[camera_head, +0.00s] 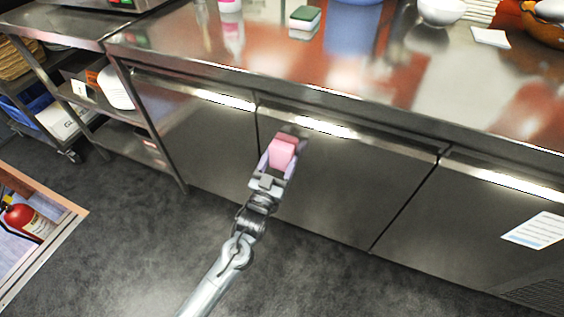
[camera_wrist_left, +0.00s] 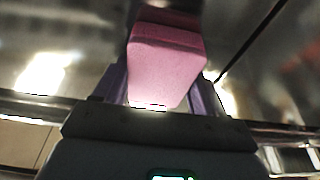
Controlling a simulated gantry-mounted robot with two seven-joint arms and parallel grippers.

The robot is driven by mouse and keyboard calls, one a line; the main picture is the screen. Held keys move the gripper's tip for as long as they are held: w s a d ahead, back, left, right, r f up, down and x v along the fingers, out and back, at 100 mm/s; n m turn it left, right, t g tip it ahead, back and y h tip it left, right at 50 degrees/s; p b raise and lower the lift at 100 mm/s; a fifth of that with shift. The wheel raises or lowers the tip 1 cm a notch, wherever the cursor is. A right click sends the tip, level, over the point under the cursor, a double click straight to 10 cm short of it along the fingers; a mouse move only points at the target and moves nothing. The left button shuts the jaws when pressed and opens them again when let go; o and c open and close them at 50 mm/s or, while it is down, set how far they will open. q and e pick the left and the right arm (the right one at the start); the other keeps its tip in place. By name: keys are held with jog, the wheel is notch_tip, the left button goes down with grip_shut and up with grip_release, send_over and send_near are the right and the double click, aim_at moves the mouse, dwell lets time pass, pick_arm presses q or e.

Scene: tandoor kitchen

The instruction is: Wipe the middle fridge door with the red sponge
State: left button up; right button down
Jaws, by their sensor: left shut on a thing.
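My left gripper (camera_head: 277,165) is shut on the sponge (camera_head: 284,150), a pinkish-red block. It holds the sponge in front of the middle fridge door (camera_head: 345,185), near that door's upper left part. I cannot tell whether the sponge touches the door. In the left wrist view the sponge (camera_wrist_left: 166,62) sits between the two fingers of my left gripper (camera_wrist_left: 160,95), with shiny steel behind it. The middle door is closed, with a bright handle strip along its top. My right gripper is not in view.
A steel counter (camera_head: 240,55) runs above the doors, holding a green and white sponge (camera_head: 304,20), a white bowl (camera_head: 441,11) and a pink-capped bottle (camera_head: 231,20). Open shelves (camera_head: 125,135) stand at left. A fire extinguisher (camera_head: 28,222) is at lower left. The grey floor (camera_head: 130,250) is clear.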

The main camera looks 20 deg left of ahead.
pick_arm(q)
jog(key=shift+a, duration=0.1)
jog(key=shift+s+r+p, duration=0.25)
jog(key=shift+s+p, duration=0.25)
jog(key=shift+p, duration=0.2)
jog(key=p+v, duration=0.1)
jog(key=v, duration=0.1)
jog(key=r+p+v, duration=0.1)
jog(key=v, duration=0.1)
jog(key=shift+s+p, duration=0.15)
jog(key=shift+p, duration=0.15)
jog(key=shift+s+f, duration=0.15)
jog(key=shift+s, duration=0.2)
jog(key=s+p, duration=0.2)
jog(key=s, duration=0.1)
jog(key=shift+s, duration=0.1)
